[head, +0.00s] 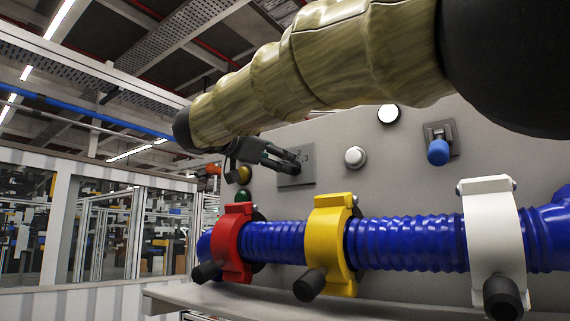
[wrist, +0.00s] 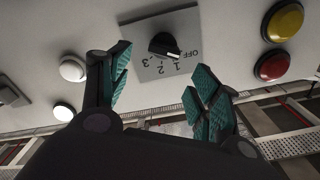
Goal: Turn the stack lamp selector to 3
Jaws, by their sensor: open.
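The lamp selector is a black knob (wrist: 165,45) on a grey plate (wrist: 143,38) marked OFF, 1, 2 and 3 in the wrist view. Its narrow end appears to lie toward the OFF and 1 side; the exact mark is hard to tell. My gripper (wrist: 165,82) is open and empty, its teal-padded fingers on either side of the plate in that view, apart from the knob.
A yellow button (wrist: 285,20) and a red button (wrist: 271,66) are beside the plate in the wrist view, white buttons (wrist: 73,68) on the other side. A blue-tipped switch (head: 438,150) is farther right. Below runs a blue hose (head: 410,243) with red, yellow and white clamps.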

